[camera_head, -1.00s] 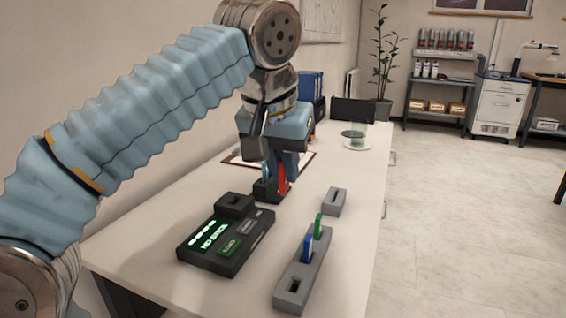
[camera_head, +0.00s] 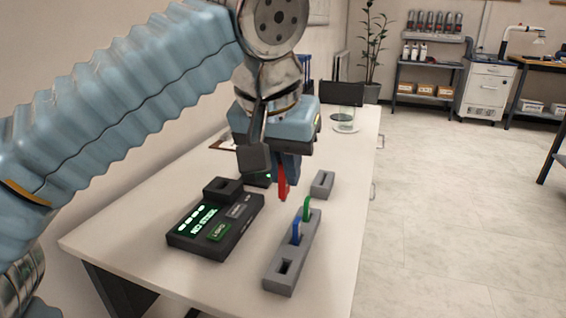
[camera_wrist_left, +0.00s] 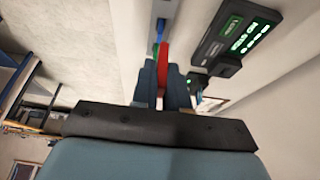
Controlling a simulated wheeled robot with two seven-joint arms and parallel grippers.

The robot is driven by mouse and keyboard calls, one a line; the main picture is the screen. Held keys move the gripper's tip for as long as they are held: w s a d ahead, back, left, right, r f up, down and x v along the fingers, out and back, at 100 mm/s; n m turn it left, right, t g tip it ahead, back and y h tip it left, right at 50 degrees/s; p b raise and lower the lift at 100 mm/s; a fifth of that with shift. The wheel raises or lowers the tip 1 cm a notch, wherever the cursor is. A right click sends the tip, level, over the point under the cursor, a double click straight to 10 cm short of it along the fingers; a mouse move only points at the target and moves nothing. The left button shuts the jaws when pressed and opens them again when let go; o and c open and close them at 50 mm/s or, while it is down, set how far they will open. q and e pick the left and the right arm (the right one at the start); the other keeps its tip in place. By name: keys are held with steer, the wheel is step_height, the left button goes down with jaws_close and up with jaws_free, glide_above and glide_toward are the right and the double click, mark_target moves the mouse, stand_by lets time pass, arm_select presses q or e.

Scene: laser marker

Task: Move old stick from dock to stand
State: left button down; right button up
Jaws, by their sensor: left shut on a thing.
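A red stick (camera_head: 283,186) is held upright in my left gripper (camera_head: 284,168), whose jaws are shut on it. Its lower end hangs above the table; the red stick (camera_wrist_left: 162,68) also shows between the fingers in the left wrist view. My right gripper is not in view.
A black console (camera_head: 212,240) with a lit green display and a raised slotted block stands left of the stand.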

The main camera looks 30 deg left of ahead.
arm_select(q)
steer(key=shift+r, duration=0.1)
steer(key=shift+f, duration=0.35)
steer(key=shift+f+b, duration=4.6)
steer(key=shift+f, duration=1.2)
steer(key=shift+p, duration=0.5)
